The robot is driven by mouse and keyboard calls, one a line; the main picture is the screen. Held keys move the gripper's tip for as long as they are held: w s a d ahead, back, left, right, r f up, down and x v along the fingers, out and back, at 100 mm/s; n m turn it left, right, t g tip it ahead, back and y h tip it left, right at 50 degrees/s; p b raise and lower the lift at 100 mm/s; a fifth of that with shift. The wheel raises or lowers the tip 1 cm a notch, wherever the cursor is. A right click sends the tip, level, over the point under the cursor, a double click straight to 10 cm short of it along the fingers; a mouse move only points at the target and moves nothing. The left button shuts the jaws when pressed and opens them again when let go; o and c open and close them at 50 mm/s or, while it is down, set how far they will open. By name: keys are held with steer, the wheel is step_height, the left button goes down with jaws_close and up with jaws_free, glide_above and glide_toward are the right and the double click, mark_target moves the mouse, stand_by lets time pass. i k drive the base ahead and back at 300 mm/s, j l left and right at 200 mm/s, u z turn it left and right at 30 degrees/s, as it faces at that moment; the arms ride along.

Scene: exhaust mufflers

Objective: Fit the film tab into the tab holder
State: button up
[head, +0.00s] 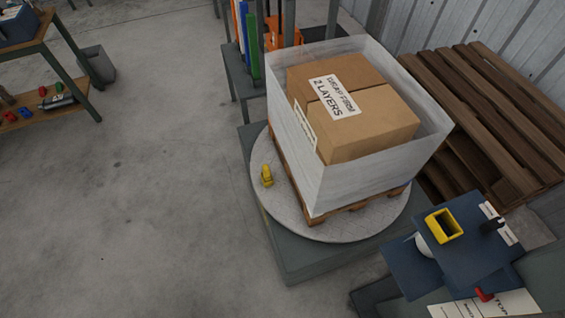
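A small yellow piece (266,176) stands on the left rim of the round grey turntable (345,233), beside the wrapped load. A yellow rectangular frame with a dark opening (444,225) sits on top of a dark blue box (478,250) at lower right. I cannot tell for certain which of these two yellow things is the film tab and which is the tab holder. They are well apart, and nothing shows inside the frame's opening. My gripper is not in view.
Film-wrapped cartons (385,132) on a small pallet fill the turntable's middle. Empty wooden pallets (480,115) stand at right by the wall. The blue box carries a black knob (492,226) and a red part (484,294). The floor (140,200) at left is clear up to a workbench (50,112).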

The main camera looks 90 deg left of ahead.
mark_target(450, 250)
steer(key=u, duration=2.1)
steer(key=i+l+u, duration=0.1)
steer(key=i+l, duration=0.2)
steer(key=i+l+u, duration=0.1)
steer(key=i+l, duration=0.2)
steer(key=l, duration=0.2)
steer(key=i+l+u, duration=0.1)
steer(key=i+l, duration=0.2)
steer(key=l, duration=0.15)
